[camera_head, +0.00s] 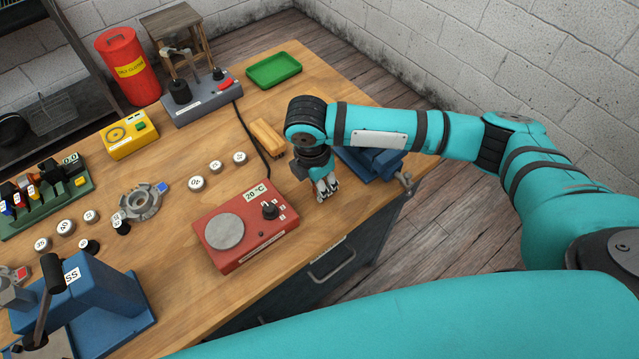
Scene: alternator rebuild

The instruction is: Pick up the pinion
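I cannot make out a pinion for certain in the head view; it may be hidden or too small to tell. My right gripper (326,190) points down at the table between the red hot plate and a blue vise. Its fingers are small and partly overlapped, so I cannot tell whether they are open or shut, or whether anything is between them. Several small labelled metal cylinders (197,184) stand on the table left of it, and a grey metal ring-shaped housing (140,201) lies farther left. My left gripper is not in view.
The red hot plate (246,226) reads 20 °C, close left of my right gripper. The blue vise (372,163) is close on its right. A blue press (95,302) stands at the front left. A green tray (273,71) lies at the far edge.

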